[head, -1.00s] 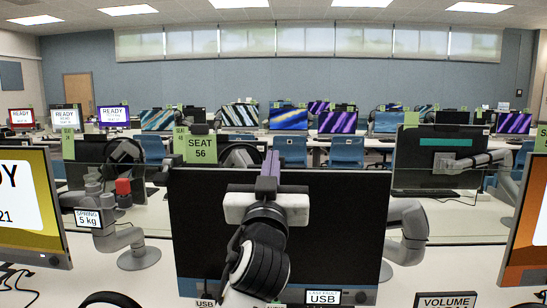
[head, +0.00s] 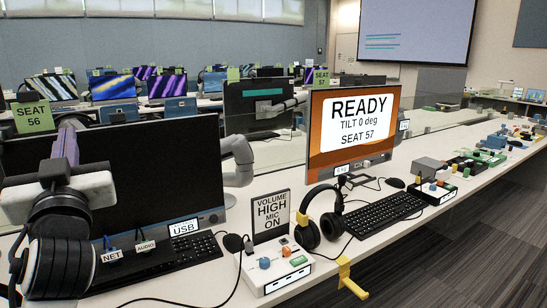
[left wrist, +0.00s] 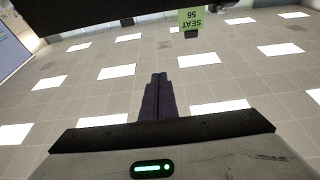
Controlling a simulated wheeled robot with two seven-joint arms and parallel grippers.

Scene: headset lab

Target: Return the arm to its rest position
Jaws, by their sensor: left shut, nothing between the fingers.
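My left gripper (head: 68,126) points up at the left of the head view, in front of the dark monitor (head: 150,170) at seat 56. Its purple fingers are together with nothing between them. They also show in the left wrist view (left wrist: 158,80), pointing toward the tiled ceiling, shut and empty. My left wrist and forearm rise from the lower left corner and hide the left part of that monitor. The right gripper is in neither view.
A control box (head: 275,265) with knobs, a black headset (head: 320,220) and a keyboard (head: 383,212) lie on the white desk to the right. A yellow hook (head: 346,276) hangs at the desk edge. The seat 57 monitor (head: 352,128) reads READY. Grey floor lies at the lower right.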

